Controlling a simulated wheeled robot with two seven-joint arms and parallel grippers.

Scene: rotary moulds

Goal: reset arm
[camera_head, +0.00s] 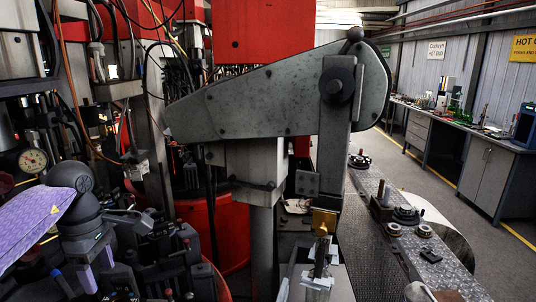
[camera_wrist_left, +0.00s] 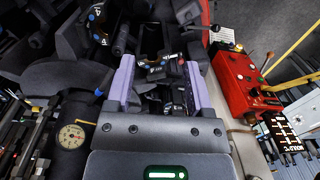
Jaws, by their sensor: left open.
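My left arm comes in from the left in the head view, with a dark wrist and a purple forearm cover. My left gripper (camera_head: 98,270) points downward at the lower left, its two purple fingers apart. In the left wrist view the left gripper (camera_wrist_left: 160,65) is open, with no object held between the fingers. Dark machine parts (camera_wrist_left: 165,85) show behind the gap. I cannot tell how far they are from the fingertips. My right gripper is not in either view.
A large grey machine arm (camera_head: 265,97) fills the middle above a red drum (camera_head: 225,235). A pressure gauge (camera_head: 33,161) is near my left arm. A red control box (camera_wrist_left: 245,82) is at the wrist view's right. A metal plate table (camera_head: 400,250) and open aisle (camera_head: 415,175) lie right.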

